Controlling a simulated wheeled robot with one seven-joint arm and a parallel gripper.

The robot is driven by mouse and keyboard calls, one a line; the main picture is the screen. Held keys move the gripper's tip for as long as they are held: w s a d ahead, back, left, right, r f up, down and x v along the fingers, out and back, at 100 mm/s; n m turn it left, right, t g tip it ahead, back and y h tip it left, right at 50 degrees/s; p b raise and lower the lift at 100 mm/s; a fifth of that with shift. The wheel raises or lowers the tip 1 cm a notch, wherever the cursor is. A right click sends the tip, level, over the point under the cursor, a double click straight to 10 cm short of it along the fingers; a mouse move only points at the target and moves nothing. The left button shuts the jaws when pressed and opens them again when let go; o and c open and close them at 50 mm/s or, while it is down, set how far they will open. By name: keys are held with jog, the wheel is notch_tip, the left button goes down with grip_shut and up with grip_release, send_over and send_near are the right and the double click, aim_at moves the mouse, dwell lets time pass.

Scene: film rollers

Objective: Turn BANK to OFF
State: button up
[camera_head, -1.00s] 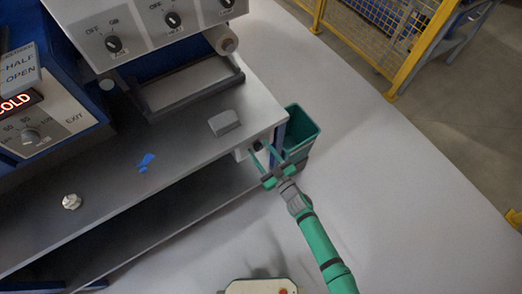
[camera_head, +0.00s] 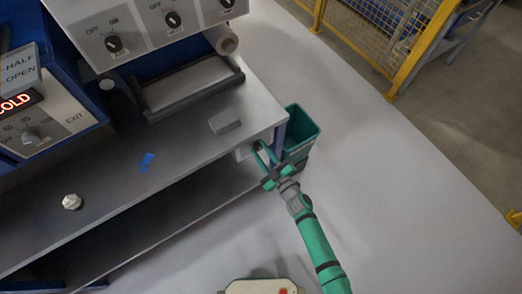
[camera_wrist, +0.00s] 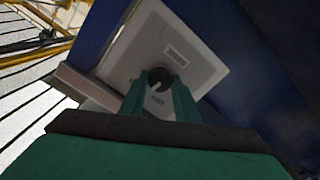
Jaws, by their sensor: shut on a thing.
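A pale square panel (camera_wrist: 190,75) with a dark round knob (camera_wrist: 158,77) fills the middle of the wrist view. A small label sits above the knob, too blurred to read surely, and faint lettering lies below it. A white mark on the knob points to the lower left. My gripper (camera_wrist: 158,88) is shut on the knob, one green finger on each side. In the head view the panel (camera_head: 242,152) is at the right end of the bench front; my gripper (camera_head: 263,148) meets it there and hides the knob.
A green bin (camera_head: 304,130) stands close to the right of my gripper. The grey bench (camera_head: 190,145) bears a grey block (camera_head: 225,121), a blue scrap (camera_head: 146,161) and a white knob-like piece (camera_head: 71,201).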

jog(key=n, duration=0.3)
jog(key=shift+n, duration=0.4)
jog(key=shift+f+n, duration=0.1)
jog(key=shift+n, duration=1.7)
jog(key=o, duration=1)
jog(key=shift+o, duration=0.2)
jog(key=shift+s, duration=0.15)
jog(key=v, duration=1)
jog(key=shift+s+d, duration=0.2)
jog(key=shift+s, duration=0.05)
